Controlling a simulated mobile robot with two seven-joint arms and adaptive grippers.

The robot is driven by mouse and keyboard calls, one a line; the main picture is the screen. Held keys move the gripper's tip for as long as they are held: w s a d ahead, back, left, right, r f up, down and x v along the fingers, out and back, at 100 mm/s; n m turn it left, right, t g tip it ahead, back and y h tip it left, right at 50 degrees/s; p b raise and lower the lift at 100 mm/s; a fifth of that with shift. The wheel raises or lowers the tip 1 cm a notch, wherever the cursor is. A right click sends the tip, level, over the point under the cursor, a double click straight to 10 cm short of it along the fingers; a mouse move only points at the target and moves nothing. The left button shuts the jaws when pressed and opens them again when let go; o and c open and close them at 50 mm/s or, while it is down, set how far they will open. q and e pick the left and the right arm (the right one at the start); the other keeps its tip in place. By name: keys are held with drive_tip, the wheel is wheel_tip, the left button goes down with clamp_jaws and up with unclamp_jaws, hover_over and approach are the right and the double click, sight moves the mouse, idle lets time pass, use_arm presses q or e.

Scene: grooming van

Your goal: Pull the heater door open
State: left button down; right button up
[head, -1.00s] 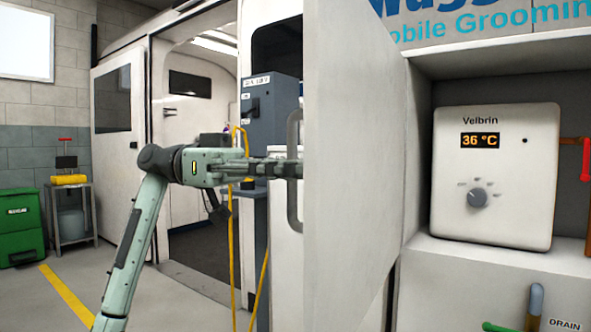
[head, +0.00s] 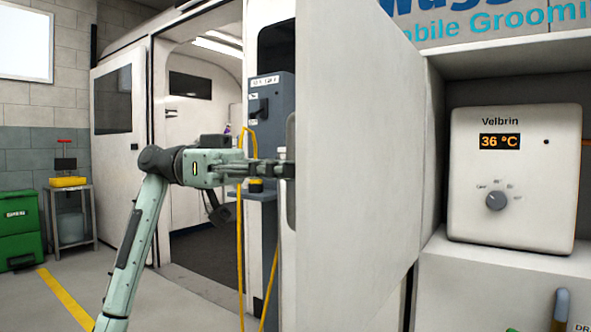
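The heater door (head: 358,170) is a large pale panel standing swung open in the middle of the head view. Its grey bar handle (head: 291,160) shows only as a strip at the door's left edge; the rest is hidden behind the panel. My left gripper (head: 280,169) reaches from the left to this handle, with its fingertips at the door's edge. The fingers look closed around the bar, though their tips are partly hidden. The white heater (head: 515,178) sits exposed in its bay, reading 36 °C, with a round knob. My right gripper is out of view.
A grey electrical box (head: 272,105) on a post and a yellow cable (head: 240,250) stand behind my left gripper. A green bin (head: 20,230) and a small metal cart (head: 72,215) are at the far left. Floor between them and my arm is clear.

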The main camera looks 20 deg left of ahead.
use_arm(q)
drive_tip(key=shift+s, duration=0.1)
drive_tip(key=c, duration=1.9)
unclamp_jaws()
drive_tip(key=shift+o, duration=0.2)
drive_tip(key=shift+a, duration=0.2)
drive_tip(key=a, duration=1.1)
drive_tip(key=shift+s+a, duration=0.15)
drive_tip(key=shift+a, duration=0.2)
